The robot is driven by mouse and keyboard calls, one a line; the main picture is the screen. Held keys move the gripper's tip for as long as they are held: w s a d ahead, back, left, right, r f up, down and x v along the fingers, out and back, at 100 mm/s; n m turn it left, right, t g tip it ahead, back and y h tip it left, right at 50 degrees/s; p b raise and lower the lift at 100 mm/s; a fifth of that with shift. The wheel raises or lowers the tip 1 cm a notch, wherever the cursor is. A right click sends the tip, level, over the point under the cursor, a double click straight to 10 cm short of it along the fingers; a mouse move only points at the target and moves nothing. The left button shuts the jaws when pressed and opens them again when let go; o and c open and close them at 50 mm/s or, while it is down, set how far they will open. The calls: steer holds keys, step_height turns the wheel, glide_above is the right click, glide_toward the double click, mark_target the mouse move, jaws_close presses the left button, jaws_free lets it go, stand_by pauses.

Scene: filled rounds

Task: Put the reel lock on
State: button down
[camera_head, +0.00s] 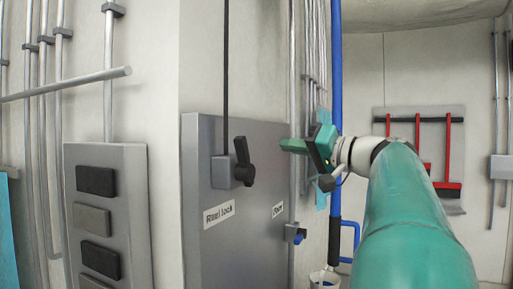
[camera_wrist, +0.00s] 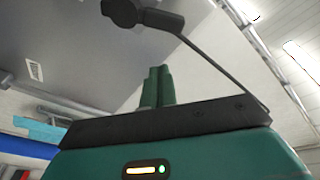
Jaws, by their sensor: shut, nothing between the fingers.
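The reel lock is a black lever (camera_head: 243,161) on a small grey box on a grey wall panel (camera_head: 245,245). Its handle points up, leaning slightly left. A white label reading "Reel lock" (camera_head: 219,214) is below it. My gripper (camera_head: 284,145) is in front of the panel, to the right of the lever at about its handle's height and apart from it. Its green fingers point left. In the wrist view the fingers (camera_wrist: 157,87) are together with nothing between them. I cannot make out the lever in the wrist view.
A second label (camera_head: 278,211) and a small blue-grey fitting (camera_head: 295,233) are at the panel's right. A dark cable (camera_head: 226,80) runs down to the lever box. A box with several dark buttons (camera_head: 96,181) is at left. A blue pipe (camera_head: 336,70) stands behind my gripper.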

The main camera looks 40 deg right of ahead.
mark_target(244, 162)
steer(key=w+r+m+h, duration=0.1)
steer(key=w+m+h, duration=0.1)
steer(key=w+m, duration=0.6)
steer(key=a, duration=0.1)
steer(key=a+f+n, duration=0.1)
steer(key=a, duration=0.1)
steer(key=shift+w+f+n+t, duration=0.15)
steer(key=shift+w+n+t, duration=0.15)
steer(key=shift+n, duration=0.1)
stand_by(0.3)
